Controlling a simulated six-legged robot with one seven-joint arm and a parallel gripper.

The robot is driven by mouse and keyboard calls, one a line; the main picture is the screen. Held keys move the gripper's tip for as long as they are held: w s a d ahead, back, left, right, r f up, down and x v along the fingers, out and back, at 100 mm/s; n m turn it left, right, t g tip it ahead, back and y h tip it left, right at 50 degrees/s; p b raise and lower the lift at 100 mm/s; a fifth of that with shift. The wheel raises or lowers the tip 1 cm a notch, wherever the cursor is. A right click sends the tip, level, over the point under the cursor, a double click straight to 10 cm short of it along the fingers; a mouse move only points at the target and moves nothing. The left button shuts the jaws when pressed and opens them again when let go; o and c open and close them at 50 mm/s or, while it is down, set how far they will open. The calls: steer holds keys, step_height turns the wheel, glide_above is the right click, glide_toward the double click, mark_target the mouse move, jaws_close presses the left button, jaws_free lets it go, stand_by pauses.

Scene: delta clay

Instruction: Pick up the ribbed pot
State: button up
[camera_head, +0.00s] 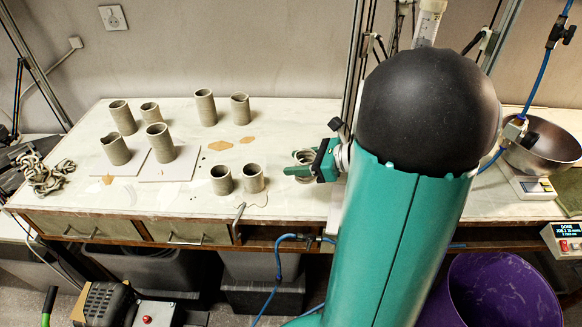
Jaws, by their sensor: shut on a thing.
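My gripper (303,165), with green fingers, is at the right part of the bench, beside my large green arm. It is shut on a small grey clay pot (304,158), whose pale rim and ridged wall show between the fingers. The fingers hide much of this pot, and I cannot tell whether its base touches the bench. Several other grey clay pots, with faintly lined walls, stand upright to the left. The nearest two are a short pot (253,180) and another short pot (221,182), both apart from my gripper.
Two taller pots (205,107) (240,110) stand at the back. More pots (122,118) (160,143) stand at the left, some on pale boards (168,173). Rope (45,177) lies at the left end. A metal bowl (545,143) on a scale is at the right.

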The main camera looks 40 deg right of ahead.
steer(key=s+r, duration=0.5)
steer(key=s, duration=0.4)
steer(key=shift+s+d, duration=0.4)
steer(key=shift+s, duration=0.1)
